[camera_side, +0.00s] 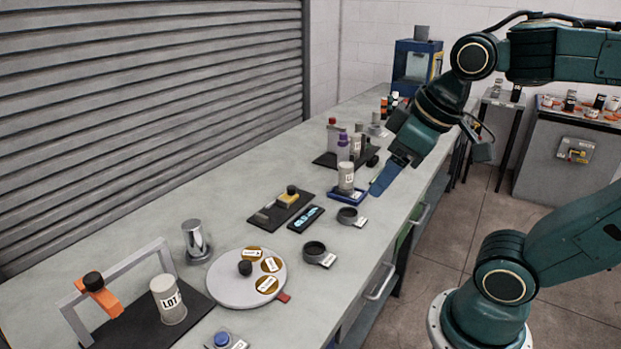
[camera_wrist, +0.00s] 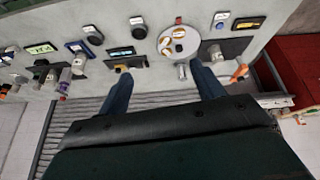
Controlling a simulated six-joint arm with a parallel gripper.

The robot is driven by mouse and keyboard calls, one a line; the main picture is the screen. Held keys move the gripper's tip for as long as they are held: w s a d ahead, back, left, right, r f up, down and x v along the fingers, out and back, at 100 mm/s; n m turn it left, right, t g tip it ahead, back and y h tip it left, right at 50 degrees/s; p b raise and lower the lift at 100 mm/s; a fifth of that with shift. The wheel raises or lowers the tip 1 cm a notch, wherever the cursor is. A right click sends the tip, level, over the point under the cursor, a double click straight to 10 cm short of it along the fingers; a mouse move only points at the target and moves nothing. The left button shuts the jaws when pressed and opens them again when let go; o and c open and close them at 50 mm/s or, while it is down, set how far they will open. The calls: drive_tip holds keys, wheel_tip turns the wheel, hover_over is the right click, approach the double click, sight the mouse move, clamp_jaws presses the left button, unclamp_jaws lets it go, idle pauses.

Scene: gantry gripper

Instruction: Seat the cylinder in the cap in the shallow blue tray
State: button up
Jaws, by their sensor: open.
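The shallow blue tray (camera_side: 341,198) lies mid-bench in the side view and at left in the wrist view (camera_wrist: 76,46). A pale labelled cylinder (camera_side: 346,175) stands upright at it. I cannot tell whether a cap is under that cylinder. Another pale cylinder, marked LOT (camera_side: 168,300), stands on a black board at the near left. A bare metal cylinder (camera_side: 195,241) stands near the round plate. My gripper (camera_side: 385,180) has blue fingers and appears just right of the tray in the side view. In the wrist view its fingers (camera_wrist: 161,78) are wide apart with nothing held.
Two dark round cups (camera_side: 314,249) (camera_side: 348,214) sit along the bench's front. A round plate (camera_side: 228,293) with gold discs lies nearer. An orange clamp (camera_side: 103,297) and grey frame stand at the left. Bottles (camera_side: 343,148) stand behind the tray. A shutter wall borders the bench.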

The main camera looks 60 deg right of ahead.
drive_tip(key=shift+s+a+f+m, duration=0.2)
drive_tip(key=shift+s+f+m, duration=0.1)
drive_tip(key=shift+s+f, duration=0.25)
drive_tip(key=shift+s+a+f+m, duration=0.2)
drive_tip(key=shift+s+f+m, duration=0.1)
drive_tip(key=shift+s, duration=0.35)
idle(0.5)
